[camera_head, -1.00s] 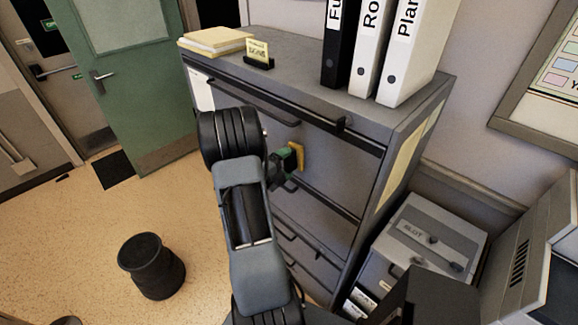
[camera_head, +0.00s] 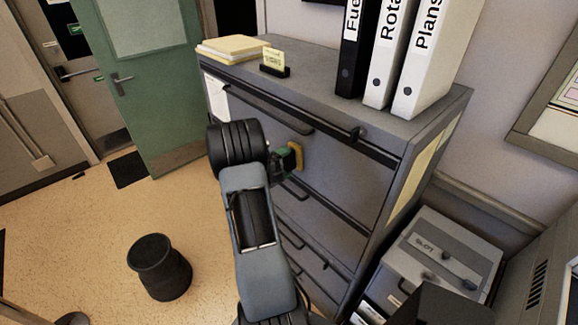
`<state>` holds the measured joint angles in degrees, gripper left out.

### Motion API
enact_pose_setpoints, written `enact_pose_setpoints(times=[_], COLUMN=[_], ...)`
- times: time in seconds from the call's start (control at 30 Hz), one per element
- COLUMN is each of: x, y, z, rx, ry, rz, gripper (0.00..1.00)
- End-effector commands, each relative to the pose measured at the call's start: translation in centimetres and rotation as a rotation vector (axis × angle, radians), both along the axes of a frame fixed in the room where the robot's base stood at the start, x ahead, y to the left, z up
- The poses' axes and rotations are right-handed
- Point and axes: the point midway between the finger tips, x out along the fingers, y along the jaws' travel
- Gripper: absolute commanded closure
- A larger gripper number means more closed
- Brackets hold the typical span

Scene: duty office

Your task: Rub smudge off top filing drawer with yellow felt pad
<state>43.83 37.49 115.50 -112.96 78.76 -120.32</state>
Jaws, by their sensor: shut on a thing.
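The grey filing cabinet (camera_head: 345,190) stands in the middle of the view, with its top drawer (camera_head: 345,150) facing my arm. My gripper (camera_head: 284,161) is at the drawer front, partly hidden behind my own arm. It is shut on the yellow felt pad (camera_head: 296,156), whose green part sits at the gripper. The pad is upright, close to the drawer front; I cannot tell whether it touches. I cannot make out a smudge on the drawer; my arm and the pad hide part of the front.
Several binders (camera_head: 385,60), a small sign (camera_head: 274,62) and a paper stack (camera_head: 232,48) stand on the cabinet top. A black stool (camera_head: 160,268) is on the floor at left. A grey box unit (camera_head: 445,252) stands at right. A green door (camera_head: 150,80) is open behind.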

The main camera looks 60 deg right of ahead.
Motion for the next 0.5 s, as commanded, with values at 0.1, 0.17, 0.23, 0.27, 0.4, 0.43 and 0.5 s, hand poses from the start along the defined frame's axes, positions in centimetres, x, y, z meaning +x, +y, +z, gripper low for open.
enact_pose_setpoints(times=[0.1, 0.17, 0.23, 0.27, 0.4, 0.43, 0.5], x=[0.60, 0.78, 0.88, 0.89, 0.89, 0.89, 0.88], y=[-0.23, -0.29, -0.33, -0.34, -0.34, -0.34, -0.32], z=[0.00, 0.03, 0.04, 0.05, 0.05, 0.05, 0.05], rx=[0.000, 0.000, 0.000, 0.000, 0.000, 0.000, 0.000], ry=[0.000, 0.000, 0.000, 0.000, 0.000, 0.000, 0.000], rz=[0.000, 0.000, 0.000, 0.000, 0.000, 0.000, 0.000], gripper=[0.34, 0.34, 0.34, 0.34, 0.34, 0.34, 0.34])
